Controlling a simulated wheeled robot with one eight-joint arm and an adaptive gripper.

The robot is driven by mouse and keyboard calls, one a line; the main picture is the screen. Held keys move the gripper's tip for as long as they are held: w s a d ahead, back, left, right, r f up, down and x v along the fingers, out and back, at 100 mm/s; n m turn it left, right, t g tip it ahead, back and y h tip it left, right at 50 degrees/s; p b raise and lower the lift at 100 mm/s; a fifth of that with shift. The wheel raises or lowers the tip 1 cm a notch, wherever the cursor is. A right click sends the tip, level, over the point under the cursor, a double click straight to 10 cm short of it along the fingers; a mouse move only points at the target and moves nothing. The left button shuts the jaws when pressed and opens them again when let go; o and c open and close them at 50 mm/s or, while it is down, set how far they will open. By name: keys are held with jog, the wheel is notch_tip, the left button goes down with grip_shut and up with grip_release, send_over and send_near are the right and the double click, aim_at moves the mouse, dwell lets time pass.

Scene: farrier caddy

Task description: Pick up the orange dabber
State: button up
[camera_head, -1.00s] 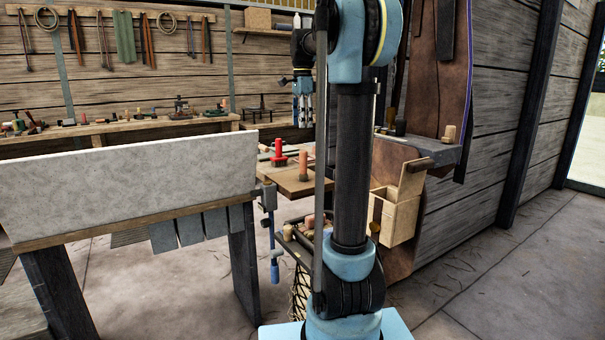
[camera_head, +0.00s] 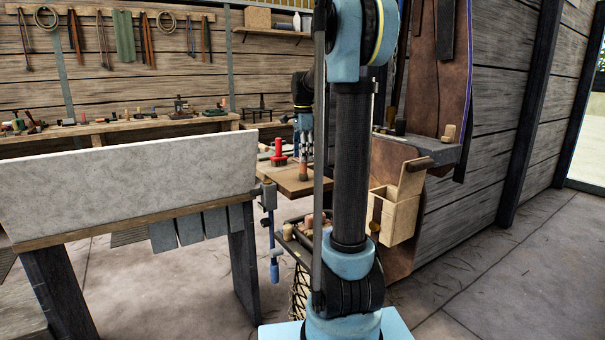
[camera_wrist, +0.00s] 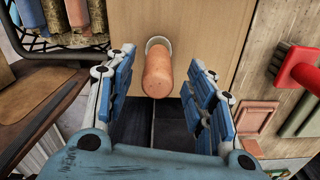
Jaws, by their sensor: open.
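The orange dabber (camera_wrist: 158,72) stands upright with its base on a wooden board (camera_head: 290,186); in the wrist view its orange end points toward my gripper and a pale ring shows at its far end. In the head view only the lower part of the dabber (camera_head: 303,177) shows clearly, under my fingers. My gripper (camera_wrist: 160,75) is open, with one blue-padded finger on each side of the dabber. Gaps show between the dabber and both fingers. In the head view my gripper (camera_head: 304,148) points down just above the board, partly hidden by my own arm.
A pinkish block (camera_wrist: 259,116) lies nearby. A pale panel (camera_head: 130,180) stands left, and a wooden box (camera_head: 400,217) hangs right.

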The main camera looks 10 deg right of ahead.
aim_at(303, 165)
jog(key=shift+f, duration=1.55)
grip_shut()
jog(key=shift+r, duration=0.1)
